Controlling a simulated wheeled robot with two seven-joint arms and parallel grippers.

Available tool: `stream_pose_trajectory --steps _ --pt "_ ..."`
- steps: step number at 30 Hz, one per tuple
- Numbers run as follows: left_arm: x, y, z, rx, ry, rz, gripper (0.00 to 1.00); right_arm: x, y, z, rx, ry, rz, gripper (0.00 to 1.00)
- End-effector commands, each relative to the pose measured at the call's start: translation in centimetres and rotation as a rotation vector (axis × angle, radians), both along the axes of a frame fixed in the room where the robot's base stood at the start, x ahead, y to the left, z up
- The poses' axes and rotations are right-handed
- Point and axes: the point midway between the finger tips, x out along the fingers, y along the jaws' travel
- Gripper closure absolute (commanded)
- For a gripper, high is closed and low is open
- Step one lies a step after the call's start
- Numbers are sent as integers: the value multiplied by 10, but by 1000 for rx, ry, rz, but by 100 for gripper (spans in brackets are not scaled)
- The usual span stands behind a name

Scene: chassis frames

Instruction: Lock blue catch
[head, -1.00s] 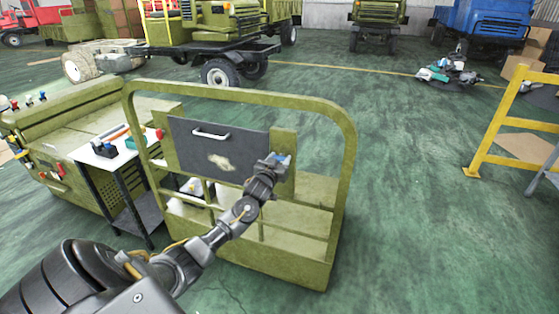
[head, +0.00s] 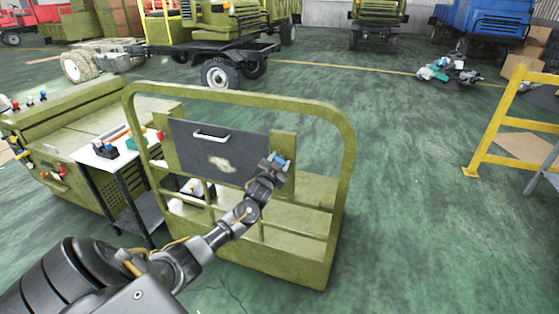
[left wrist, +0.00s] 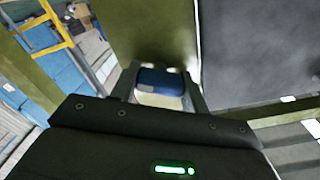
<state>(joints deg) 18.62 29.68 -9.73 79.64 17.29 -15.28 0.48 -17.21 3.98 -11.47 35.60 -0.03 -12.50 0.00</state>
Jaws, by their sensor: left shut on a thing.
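The blue catch (head: 282,160) sits on the olive post at the right edge of the dark grey panel (head: 240,152), which has a white handle (head: 211,134). My left gripper (head: 275,163) reaches it from below and covers part of it. In the left wrist view the blue catch (left wrist: 160,82) lies between the two fingers of the left gripper (left wrist: 163,92), which is shut on it. The dark panel (left wrist: 255,50) fills the right of that view. My right gripper is not in view.
An olive frame (head: 345,170) surrounds the panel. A small table (head: 100,158) with tools stands at its left. A yellow rail (head: 490,120) stands at the right. The green floor between is clear. Vehicles stand at the back.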

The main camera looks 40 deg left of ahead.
Motion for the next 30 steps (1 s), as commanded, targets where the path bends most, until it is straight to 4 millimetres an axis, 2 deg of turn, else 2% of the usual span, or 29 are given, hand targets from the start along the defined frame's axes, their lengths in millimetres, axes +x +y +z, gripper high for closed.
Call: stream_pose_trajectory --steps 12,30 --pt "0 -1 0 373 132 -1 77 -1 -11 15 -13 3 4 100" --pt "0 -1 -1 865 304 -1 77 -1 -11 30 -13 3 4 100"
